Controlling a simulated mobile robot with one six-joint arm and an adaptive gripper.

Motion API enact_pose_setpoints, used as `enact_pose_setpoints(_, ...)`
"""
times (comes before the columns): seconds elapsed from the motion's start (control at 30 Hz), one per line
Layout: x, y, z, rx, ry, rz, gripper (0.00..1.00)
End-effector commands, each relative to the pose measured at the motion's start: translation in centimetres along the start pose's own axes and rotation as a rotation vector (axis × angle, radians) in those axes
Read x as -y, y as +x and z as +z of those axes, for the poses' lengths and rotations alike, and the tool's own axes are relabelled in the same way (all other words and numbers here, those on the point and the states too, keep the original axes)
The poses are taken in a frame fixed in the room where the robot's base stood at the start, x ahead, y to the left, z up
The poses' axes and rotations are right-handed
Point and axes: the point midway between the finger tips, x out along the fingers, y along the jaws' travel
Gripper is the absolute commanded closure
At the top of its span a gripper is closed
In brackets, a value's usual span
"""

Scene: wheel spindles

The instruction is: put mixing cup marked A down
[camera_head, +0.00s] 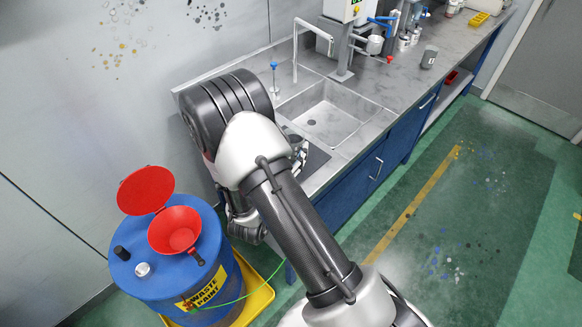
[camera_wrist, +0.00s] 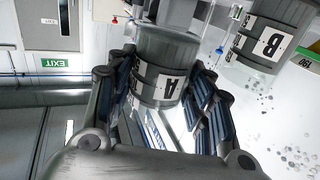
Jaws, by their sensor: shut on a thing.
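The mixing cup marked A (camera_wrist: 166,50) is a grey cylinder with a white label. In the wrist view it sits between the dark padded fingers of my gripper (camera_wrist: 162,74), which is shut on it. In the head view my gripper (camera_head: 297,146) is mostly hidden behind my arm, near the front left of the sink. Cup A cannot be made out clearly there. Whether its base touches a surface cannot be told. A second grey cup marked B (camera_wrist: 262,42) is apart from cup A, to its right in the wrist view.
The sink (camera_head: 327,112) is set in the grey counter (camera_head: 392,88). A dark mat (camera_head: 316,160) lies by its front left. A grey container (camera_head: 429,57) stands further right. A blue waste paint drum (camera_head: 165,290) with a red funnel (camera_head: 174,231) stands at left.

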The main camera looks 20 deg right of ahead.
Motion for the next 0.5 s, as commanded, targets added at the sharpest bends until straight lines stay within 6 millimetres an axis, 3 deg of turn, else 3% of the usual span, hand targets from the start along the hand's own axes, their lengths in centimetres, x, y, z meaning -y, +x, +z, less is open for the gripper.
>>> enact_pose_setpoints(0.23, 0.0, 0.0, 1.9, -0.001, 0.001, 0.000, 0.77)
enact_pose_setpoints(0.5, 0.0, 0.0, 5.5, -0.001, 0.000, 0.000, 0.77)
